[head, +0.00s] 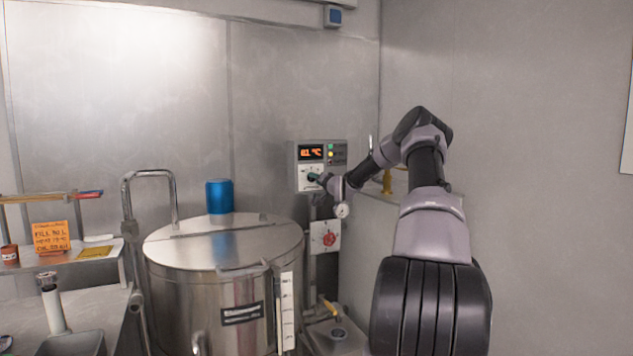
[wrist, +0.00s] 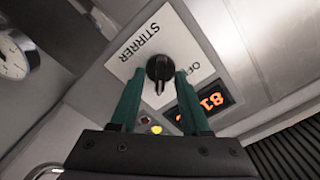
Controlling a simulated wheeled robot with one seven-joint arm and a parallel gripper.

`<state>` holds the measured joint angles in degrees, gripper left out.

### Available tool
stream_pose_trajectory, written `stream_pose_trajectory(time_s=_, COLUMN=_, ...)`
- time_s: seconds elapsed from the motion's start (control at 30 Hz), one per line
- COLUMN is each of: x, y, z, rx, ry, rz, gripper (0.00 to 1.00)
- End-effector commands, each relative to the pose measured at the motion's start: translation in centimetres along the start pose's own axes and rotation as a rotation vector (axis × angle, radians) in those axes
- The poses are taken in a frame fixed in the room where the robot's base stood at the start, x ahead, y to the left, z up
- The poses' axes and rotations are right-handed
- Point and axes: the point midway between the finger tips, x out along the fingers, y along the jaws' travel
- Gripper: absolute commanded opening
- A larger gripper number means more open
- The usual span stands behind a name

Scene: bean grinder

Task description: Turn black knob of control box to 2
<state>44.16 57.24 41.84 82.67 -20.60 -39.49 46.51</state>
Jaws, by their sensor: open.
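The control box (head: 335,150) is on the back wall, with an orange display reading about 81 °C and a white panel. My gripper (head: 314,177) is at the lower part of this panel and hides the knob in the head view. In the wrist view the black knob (wrist: 158,67) sits on the white panel marked STIRRER and OFF. My two green fingers (wrist: 160,76) are open, one on each side of the knob. I cannot tell whether they touch it. The knob's narrow grip points toward the bottom of the wrist picture. The number 2 is not readable.
A steel vat (head: 220,275) with a blue cylinder (head: 219,196) on its lid stands left of the box. A side shelf (head: 100,250) holds an orange sign.

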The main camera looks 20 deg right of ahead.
Motion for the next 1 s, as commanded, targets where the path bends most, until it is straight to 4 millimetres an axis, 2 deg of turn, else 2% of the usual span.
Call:
stream_pose_trajectory(time_s=0.17, x=-1.1, y=0.0, z=-0.1, rx=-0.001, ry=0.0, rz=0.001, gripper=0.46)
stream_pose_trajectory(time_s=0.6, x=-9.2, y=0.1, z=0.0, rx=0.0, ry=0.0, rz=0.001, gripper=0.46)
stream_pose_trajectory(time_s=0.8, x=-10.7, y=0.0, z=0.0, rx=0.0, ry=0.0, rz=0.0, gripper=0.46)
stream_pose_trajectory(time_s=1.0, x=-10.8, y=0.0, z=0.0, rx=0.0, ry=0.0, rz=0.0, gripper=0.46)
